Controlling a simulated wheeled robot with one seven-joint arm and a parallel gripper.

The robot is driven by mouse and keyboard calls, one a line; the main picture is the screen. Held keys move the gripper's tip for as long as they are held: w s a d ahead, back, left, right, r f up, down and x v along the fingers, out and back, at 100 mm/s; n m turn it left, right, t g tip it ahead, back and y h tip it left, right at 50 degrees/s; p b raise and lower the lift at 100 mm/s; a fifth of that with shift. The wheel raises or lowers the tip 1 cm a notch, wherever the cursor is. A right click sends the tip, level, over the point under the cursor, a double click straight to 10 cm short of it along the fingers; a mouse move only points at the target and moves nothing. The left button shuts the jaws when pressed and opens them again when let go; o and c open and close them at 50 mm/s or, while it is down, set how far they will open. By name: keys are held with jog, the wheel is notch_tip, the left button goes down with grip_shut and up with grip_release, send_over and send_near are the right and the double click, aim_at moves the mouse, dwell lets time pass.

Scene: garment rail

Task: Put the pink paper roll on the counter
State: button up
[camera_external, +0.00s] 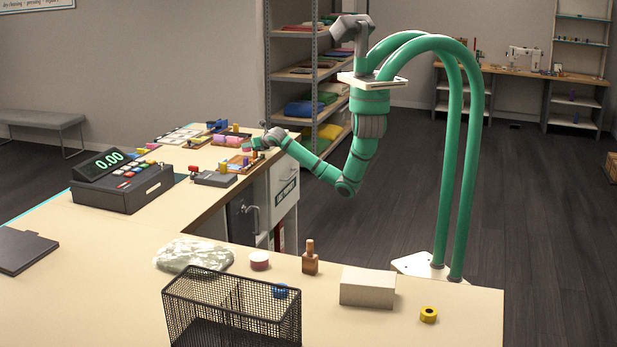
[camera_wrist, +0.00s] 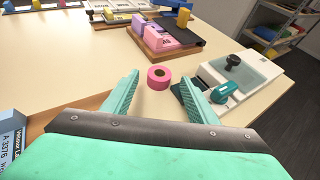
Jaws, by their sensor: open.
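The pink paper roll (camera_wrist: 159,78) lies flat, its dark round hole facing up, on the beige counter (camera_wrist: 138,118) in the wrist view. My gripper (camera_wrist: 160,80) is open and empty. Its two green fingers point toward the roll, one on each side in the picture, with clear gaps between them and it. In the external view my gripper (camera_external: 262,139) is low over the far arm of the counter (camera_external: 365,319).
In the external view, a cash register (camera_external: 122,183) and wire basket (camera_external: 232,306) stand on the counter.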

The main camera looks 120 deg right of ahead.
jog(key=v, duration=0.7)
jog(key=shift+s+a+r, duration=0.1)
jog(key=shift+a+r, duration=0.1)
jog(key=shift+a, duration=0.15)
